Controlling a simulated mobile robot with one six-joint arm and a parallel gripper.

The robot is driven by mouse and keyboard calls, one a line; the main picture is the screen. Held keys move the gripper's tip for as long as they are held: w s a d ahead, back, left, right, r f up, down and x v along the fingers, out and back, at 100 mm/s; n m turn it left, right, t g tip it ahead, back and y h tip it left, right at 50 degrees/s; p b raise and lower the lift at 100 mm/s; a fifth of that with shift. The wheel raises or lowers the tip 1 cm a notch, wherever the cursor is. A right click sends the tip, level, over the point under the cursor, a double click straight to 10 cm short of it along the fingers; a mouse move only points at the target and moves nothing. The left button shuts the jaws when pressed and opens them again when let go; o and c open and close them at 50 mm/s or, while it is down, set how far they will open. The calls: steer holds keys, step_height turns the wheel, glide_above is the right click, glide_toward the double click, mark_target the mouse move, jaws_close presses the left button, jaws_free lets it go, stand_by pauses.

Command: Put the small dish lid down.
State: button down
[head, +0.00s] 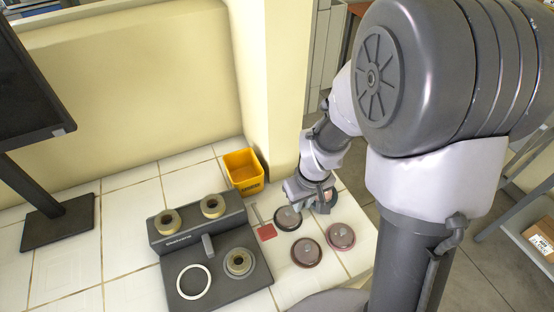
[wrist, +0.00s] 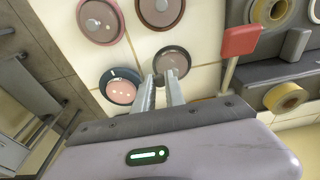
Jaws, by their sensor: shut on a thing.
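The small dish lid (wrist: 173,60) is a round grey-brown disc with a small knob in its middle. My gripper (wrist: 168,80) is shut on its near edge in the wrist view. In the head view the lid (head: 287,217) is left of my gripper (head: 303,207), low over the white tiles; I cannot tell whether it touches them. An uncovered dish (wrist: 122,88) with a pinkish inside and pale spots lies left of my fingers in the wrist view. In the head view my gripper mostly hides that dish.
Two other round dishes, one brownish (head: 306,252) and one pinkish (head: 340,236), lie near the worktop's front right. A red-bladed tool (head: 266,232) lies just left of the lid. A dark device (head: 225,268) and a yellow bin (head: 243,172) stand further left and behind.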

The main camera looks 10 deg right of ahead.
steer(key=w, duration=0.3)
steer(key=w+a+f+b, duration=0.1)
steer(key=w, duration=0.3)
steer(key=w+a+f+b, duration=0.1)
steer(key=w, duration=0.2)
steer(key=shift+w, duration=0.35)
steer(key=shift+w+a+f+b, duration=0.1)
steer(key=shift+f+b, duration=0.6)
steer(key=shift+f, duration=0.7)
steer(key=shift+w+f+b, duration=0.1)
steer(key=shift+f+b, duration=0.55)
steer(key=shift+f, duration=0.7)
steer(key=c, duration=1.4)
jaws_free()
